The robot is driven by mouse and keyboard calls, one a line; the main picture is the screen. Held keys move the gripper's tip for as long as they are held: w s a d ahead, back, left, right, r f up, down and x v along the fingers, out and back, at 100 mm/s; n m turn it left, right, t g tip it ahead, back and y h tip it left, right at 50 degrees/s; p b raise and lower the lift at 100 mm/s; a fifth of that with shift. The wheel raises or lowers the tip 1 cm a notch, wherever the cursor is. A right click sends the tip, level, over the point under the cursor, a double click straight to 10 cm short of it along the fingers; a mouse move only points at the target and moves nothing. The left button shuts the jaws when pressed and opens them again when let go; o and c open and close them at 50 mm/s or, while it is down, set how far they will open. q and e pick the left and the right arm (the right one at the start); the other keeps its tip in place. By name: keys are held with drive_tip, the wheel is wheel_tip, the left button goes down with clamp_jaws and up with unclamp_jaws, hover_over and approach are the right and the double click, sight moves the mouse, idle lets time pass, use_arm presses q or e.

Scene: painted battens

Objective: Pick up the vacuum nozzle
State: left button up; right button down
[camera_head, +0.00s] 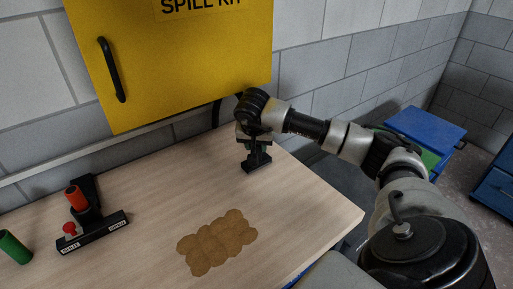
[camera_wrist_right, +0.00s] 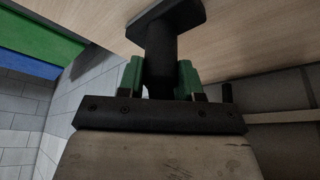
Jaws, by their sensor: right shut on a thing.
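The black vacuum nozzle (camera_head: 257,161) is at the back right of the wooden table, below my right gripper (camera_head: 254,137). In the right wrist view, the nozzle's dark neck (camera_wrist_right: 160,50) sits between the green finger pads of my right gripper (camera_wrist_right: 160,78), which is shut on it. The nozzle's wide flat foot shows beyond the neck, against the wood. I cannot tell whether the foot touches the table. My left gripper is not in view.
A wooden table (camera_head: 310,205) carries a brown spill patch (camera_head: 216,243) in front. A black holder (camera_head: 92,228) with a red cylinder (camera_head: 76,198) and a green cylinder (camera_head: 14,246) stand left. A yellow cabinet (camera_head: 190,65) hangs behind; a blue crate (camera_head: 425,128) is right.

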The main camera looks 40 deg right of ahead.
drive_tip(key=shift+r, duration=0.65)
wheel_tip(320, 180, up, 3)
drive_tip(key=shift+w+b, duration=0.1)
drive_tip(key=shift+b, duration=0.35)
drive_tip(key=s+d+r+b, duration=0.1)
drive_tip(key=s+r+b, duration=0.1)
drive_tip(key=s+r, duration=0.4)
drive_tip(key=s, duration=0.5)
drive_tip(key=shift+s+d+r, duration=0.35)
drive_tip(key=c, duration=1.3)
unclamp_jaws()
drive_tip(key=shift+c, duration=1.4)
